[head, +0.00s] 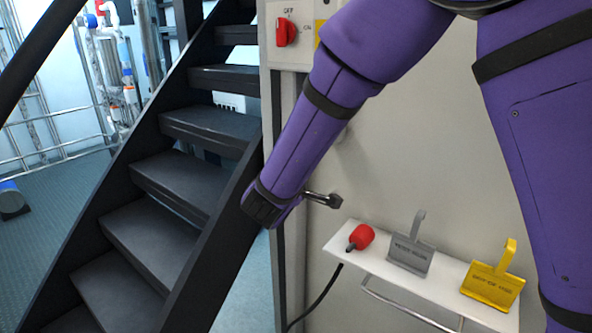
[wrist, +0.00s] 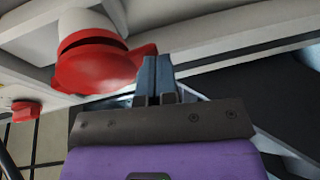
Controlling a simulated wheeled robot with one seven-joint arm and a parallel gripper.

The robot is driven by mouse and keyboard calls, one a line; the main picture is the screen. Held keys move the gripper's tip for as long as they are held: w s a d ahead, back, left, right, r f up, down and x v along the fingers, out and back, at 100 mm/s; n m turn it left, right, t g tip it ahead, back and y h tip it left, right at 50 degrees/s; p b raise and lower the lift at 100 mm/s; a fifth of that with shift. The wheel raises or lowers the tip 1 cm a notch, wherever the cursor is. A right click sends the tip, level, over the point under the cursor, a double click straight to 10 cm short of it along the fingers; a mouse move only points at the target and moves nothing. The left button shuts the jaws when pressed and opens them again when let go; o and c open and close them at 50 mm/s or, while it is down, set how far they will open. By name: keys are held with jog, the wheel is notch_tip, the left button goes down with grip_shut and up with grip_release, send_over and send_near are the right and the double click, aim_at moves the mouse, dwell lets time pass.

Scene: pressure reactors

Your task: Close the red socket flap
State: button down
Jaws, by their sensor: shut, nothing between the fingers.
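In the wrist view, a large red round fitting (wrist: 92,65) sits on a white neck at the upper left. It looks like the red socket, with a pointed red lobe (wrist: 140,56) at its right side that may be its flap. I cannot tell how far the flap stands open. My gripper (wrist: 157,72) is shut and empty, its dark blue-grey fingertips together just right of the lobe. They look close to it, but contact is unclear. In the head view my purple arm covers part of the cabinet; neither my fingertips nor the socket can be made out there.
A red OFF/ON rotary switch (head: 286,33) is on the cabinet (head: 420,150). A white shelf (head: 343,237) holds a red plug-like item (head: 361,237), a grey tag (head: 411,254) and a yellow tag (head: 493,283). Dark stairs (head: 165,190) stand left, beside my arm.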

jog(key=shift+w+d+f, duration=0.1)
jog(key=shift+w+d, duration=0.4)
jog(key=shift+w, duration=0.15)
dwell(0.3)
